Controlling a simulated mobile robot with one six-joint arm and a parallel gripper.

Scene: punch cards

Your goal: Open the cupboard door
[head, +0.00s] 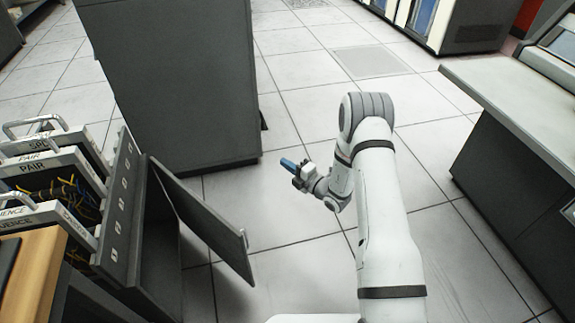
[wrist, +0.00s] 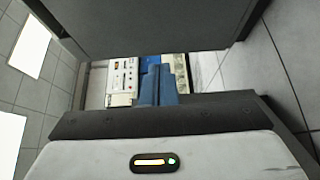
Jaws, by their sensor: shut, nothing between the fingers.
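The cupboard (head: 155,265) is a dark grey unit at the lower left of the head view. Its flat grey door (head: 205,222) stands open, swung out over the floor, with a dark gap between door and cupboard. A small handle (head: 243,238) shows near the door's free edge. My gripper (head: 287,162), with blue fingers, is beyond and to the right of the door, apart from it and over the floor. The fingers are shut and empty; they also show in the wrist view (wrist: 158,86). The cupboard's inside is mostly hidden.
A tall dark grey cabinet (head: 175,85) stands behind the door. Panels with handles and wires (head: 60,185) are at the left, above a wooden edge (head: 35,262). A desk (head: 500,95) is at the right. Tiled floor (head: 300,255) between is clear.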

